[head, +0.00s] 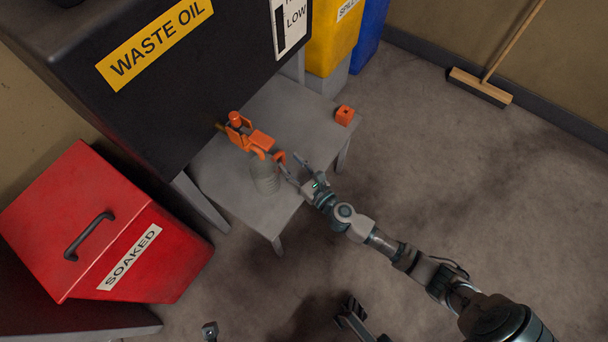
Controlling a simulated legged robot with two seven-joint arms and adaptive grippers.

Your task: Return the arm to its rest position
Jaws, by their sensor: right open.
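My right arm reaches in from the lower right. Its gripper (298,172) is open, just right of the orange tap (255,140) and the clear jar (265,177). I cannot tell whether a finger touches the tap. The tap sticks out from the black waste oil tank (190,85), and the jar stands below its outlet on a grey stand. Dark metal parts at the bottom edge look like my left gripper (352,312); most of it is out of frame and its jaw state is unclear.
The grey stand (225,185) carries a small orange block (344,115). A red "SOAKED" bin (150,265) stands at lower left. Yellow (332,40) and blue (369,35) bins stand at the back, with a broom (482,86) by the wall. The floor at right is clear.

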